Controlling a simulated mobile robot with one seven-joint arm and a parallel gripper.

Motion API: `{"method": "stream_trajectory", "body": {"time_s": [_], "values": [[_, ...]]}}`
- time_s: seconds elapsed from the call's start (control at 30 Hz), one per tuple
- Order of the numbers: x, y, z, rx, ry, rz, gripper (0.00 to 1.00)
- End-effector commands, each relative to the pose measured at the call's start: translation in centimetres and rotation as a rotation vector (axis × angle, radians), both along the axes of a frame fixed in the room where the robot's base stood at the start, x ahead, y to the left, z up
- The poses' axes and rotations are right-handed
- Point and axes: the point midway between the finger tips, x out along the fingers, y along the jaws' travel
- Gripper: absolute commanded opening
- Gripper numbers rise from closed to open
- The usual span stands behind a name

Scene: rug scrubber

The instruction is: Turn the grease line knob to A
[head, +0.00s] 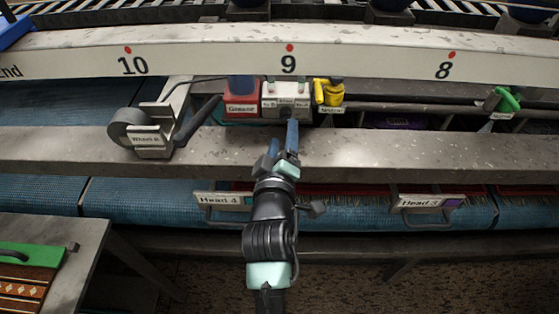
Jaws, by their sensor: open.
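A light grey box (288,98) with small labels on its front stands on the machine in the middle, below the number 9. A dark knob (286,111) shows low on its front, partly hidden behind my fingers; its pointer and setting are too small to tell. A red block (241,103) labelled "Grease" is at its left. My gripper (283,141) is open and empty, just in front of and below the knob. I cannot tell whether a finger touches the knob.
A yellow valve (331,93) sits close at the right of the box. A grey roller unit (150,137) with a label stands at the left. The metal rail (400,151) runs under my gripper. A green handle (508,99) is at the far right.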

Motion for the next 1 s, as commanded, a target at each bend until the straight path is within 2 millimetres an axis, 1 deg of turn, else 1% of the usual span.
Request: {"method": "stream_trajectory", "body": {"time_s": [0.03,0.2,0.4,0.6,1.0], "values": [[-1.0,0.1,-0.1,0.001,-0.001,0.001,0.65],[-3.8,0.3,0.3,0.001,-0.001,0.001,0.65],[-6.2,0.5,0.7,0.001,-0.001,0.0,0.65],[-7.0,0.5,1.0,0.001,-0.001,0.0,0.65],[-7.0,0.5,1.0,0.0,-0.001,0.0,0.65]]}}
